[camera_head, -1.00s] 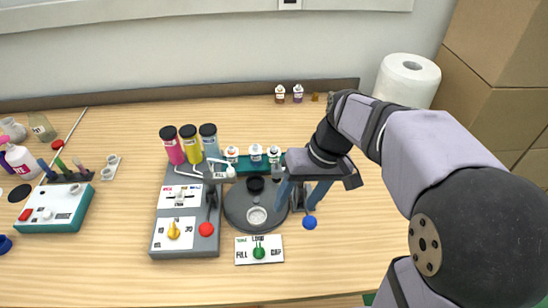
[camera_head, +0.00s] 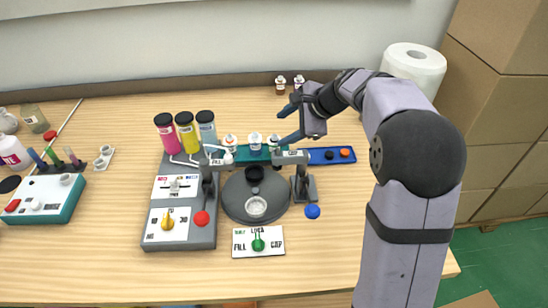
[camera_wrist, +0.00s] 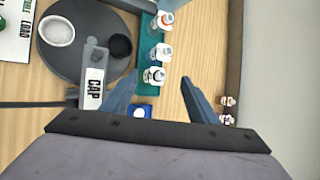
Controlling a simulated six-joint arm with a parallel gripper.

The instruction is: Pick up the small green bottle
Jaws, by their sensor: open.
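Three small white-labelled bottles stand in a row on a teal tray (camera_head: 242,154) behind the turntable: a left one (camera_head: 230,143), a middle one (camera_head: 255,140) and a right one (camera_head: 273,142). They also show in the wrist view, where the nearest bottle (camera_wrist: 155,75) lies between the finger lines, beyond the tips. I cannot tell which bottle is the small green one; no body is clearly green. My gripper (camera_head: 281,127) is open, just right of and behind the right bottle. Its two fingers (camera_wrist: 159,80) are spread with nothing held.
A turntable (camera_head: 237,202) with a black cup and a CAP post (camera_head: 302,187) stand in front of the tray. A blue tray (camera_head: 325,155) is right of it. Two more small bottles (camera_head: 280,84) stand by the back wall. Tall colored bottles (camera_head: 187,132) stand left. Front right table is clear.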

